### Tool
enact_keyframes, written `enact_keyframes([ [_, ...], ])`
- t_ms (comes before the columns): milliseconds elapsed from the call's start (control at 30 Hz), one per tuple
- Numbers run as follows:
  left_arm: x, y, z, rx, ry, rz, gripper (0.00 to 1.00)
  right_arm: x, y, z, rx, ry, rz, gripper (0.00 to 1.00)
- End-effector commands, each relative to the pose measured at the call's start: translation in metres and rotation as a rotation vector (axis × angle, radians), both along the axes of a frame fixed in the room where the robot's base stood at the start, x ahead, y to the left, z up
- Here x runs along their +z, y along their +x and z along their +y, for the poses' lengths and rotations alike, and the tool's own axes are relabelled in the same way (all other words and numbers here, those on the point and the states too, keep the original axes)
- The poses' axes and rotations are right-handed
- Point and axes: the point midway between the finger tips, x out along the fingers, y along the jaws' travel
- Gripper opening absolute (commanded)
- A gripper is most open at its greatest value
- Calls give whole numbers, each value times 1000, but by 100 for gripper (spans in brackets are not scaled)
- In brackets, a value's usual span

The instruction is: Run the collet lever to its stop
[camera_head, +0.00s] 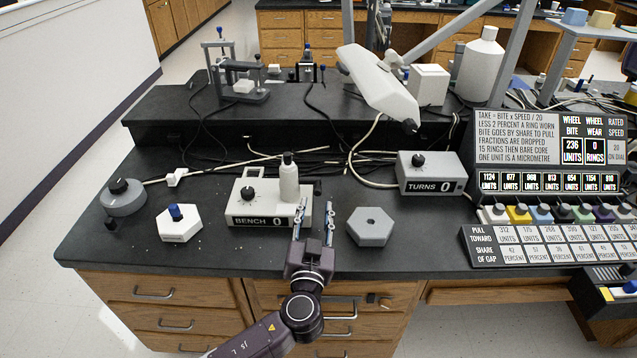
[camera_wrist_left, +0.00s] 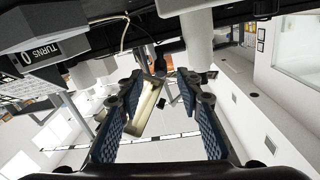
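My left gripper (camera_head: 315,212) is open and empty at the unit's right front corner, fingers pointing away from me. In the left wrist view its two blue-padded fingers (camera_wrist_left: 163,88) are spread, with a cream strip seen between them that I cannot identify. My right gripper is not in view.
A grey hexagonal block (camera_head: 370,229) with a hole lies right of the gripper. A white hexagonal block with a blue knob (camera_head: 178,223) stands left. The TURNS box (camera_head: 431,174) reads 0. Cables cross the bench behind. A sign panel (camera_head: 533,137) stands right.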

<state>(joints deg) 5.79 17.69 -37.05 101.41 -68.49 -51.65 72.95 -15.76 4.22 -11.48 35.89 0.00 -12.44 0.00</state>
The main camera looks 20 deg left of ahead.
Motion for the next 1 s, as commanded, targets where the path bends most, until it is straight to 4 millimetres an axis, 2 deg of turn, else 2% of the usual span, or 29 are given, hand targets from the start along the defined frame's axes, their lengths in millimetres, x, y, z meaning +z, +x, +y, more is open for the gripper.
enact_keyframes([
  [333,2,51,12,1,3,0,33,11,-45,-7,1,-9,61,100],
  [467,0,63,14,0,2,3,33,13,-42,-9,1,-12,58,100],
  [600,0,70,16,0,2,2,33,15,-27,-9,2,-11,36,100],
  [700,-1,71,16,0,0,3,33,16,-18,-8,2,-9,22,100],
  [867,-1,71,16,0,0,3,33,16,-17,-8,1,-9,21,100],
  [1000,-1,71,16,0,0,3,20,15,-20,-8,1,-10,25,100],
])
